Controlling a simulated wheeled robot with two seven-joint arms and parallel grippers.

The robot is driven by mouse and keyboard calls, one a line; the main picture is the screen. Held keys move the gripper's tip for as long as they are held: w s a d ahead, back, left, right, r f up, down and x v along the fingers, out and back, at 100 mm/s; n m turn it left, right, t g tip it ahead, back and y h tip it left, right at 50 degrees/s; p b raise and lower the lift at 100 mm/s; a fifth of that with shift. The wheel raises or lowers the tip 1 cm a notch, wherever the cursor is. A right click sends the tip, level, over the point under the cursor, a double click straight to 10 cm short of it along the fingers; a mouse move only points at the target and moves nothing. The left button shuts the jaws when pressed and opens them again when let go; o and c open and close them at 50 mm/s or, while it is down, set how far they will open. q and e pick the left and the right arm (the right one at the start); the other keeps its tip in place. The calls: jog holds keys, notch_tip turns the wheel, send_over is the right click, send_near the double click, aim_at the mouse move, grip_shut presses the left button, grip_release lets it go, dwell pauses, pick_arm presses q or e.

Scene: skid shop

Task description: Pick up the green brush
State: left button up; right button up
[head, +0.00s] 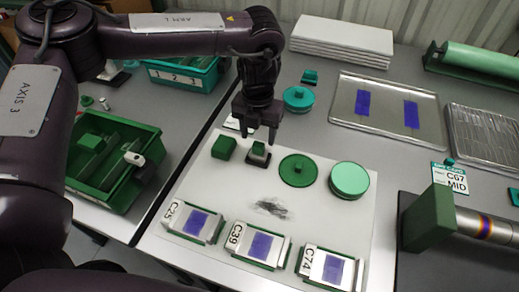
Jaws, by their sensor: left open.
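My left gripper (258,137) points down over the white mat (322,222), its two fingers apart with a gap between them. Just below the fingertips stands a small block with a dark base and greyish-green top (258,153); I cannot tell whether the fingers touch it. A plain green block (223,147) sits to its left. A round green disc with a knob (298,170) lies to its right. Which of these is the green brush is too small to tell for sure. My right gripper is not in view.
A pale green round tin (349,179) stands on the mat's right. Labelled plates C25 (194,222), C39 (256,244) and C74 (328,267) line the front. A dark smudge (271,208) marks the mat. A green bin (148,147) is left; a metal tray (386,90) lies behind.

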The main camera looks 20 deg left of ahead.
aim_at(258, 144)
pick_arm(q)
notch_tip(258, 144, down, 5)
jog(key=shift+w+r, duration=0.1)
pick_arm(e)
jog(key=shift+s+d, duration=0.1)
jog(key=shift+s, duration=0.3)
pick_arm(q)
jog(key=c, duration=1.1)
jog(key=shift+o, duration=0.2)
